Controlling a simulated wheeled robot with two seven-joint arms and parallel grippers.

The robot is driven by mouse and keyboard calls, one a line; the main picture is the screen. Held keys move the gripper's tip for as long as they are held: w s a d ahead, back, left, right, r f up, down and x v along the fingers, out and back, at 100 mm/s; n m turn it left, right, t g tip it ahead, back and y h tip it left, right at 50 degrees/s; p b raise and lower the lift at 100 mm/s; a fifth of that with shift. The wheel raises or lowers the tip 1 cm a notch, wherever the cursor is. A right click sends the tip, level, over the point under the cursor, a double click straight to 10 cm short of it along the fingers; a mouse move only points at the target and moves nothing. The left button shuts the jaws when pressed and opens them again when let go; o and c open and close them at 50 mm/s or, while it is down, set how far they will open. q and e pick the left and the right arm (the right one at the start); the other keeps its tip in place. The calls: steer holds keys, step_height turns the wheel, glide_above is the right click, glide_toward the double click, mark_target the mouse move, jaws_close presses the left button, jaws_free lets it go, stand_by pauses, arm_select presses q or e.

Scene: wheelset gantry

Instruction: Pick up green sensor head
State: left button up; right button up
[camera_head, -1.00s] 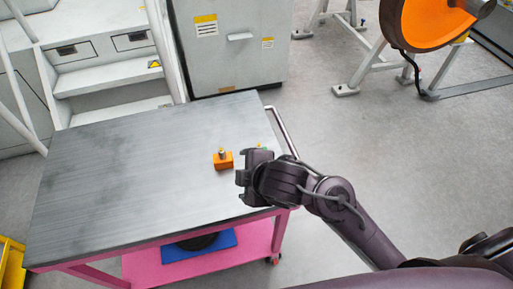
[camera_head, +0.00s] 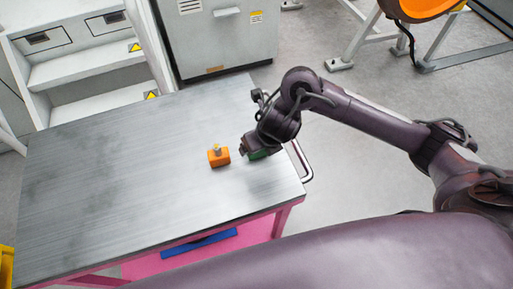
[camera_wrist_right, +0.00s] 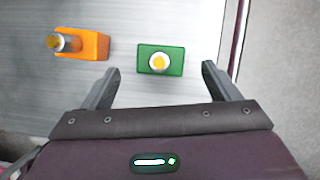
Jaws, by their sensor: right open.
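The green sensor head (camera_wrist_right: 174,70) is a small green block with a round yellow knob on top. It sits on the grey table top. In the right wrist view it lies just ahead of the space between the open fingers of my right gripper (camera_wrist_right: 160,80). The fingers appear apart from the block. My left gripper is not in view.
An orange block with a yellow-topped knob (camera_head: 218,156) sits left of the green one; it also shows in the wrist view (camera_wrist_right: 90,44). The table (camera_head: 120,170) is otherwise clear. A metal handle rail (camera_head: 301,160) runs along its right edge.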

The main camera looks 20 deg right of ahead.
steer(key=x, duration=0.5)
steer(key=shift+w+r, duration=0.15)
steer(key=shift+w, duration=0.3)
steer(key=c, duration=1.1)
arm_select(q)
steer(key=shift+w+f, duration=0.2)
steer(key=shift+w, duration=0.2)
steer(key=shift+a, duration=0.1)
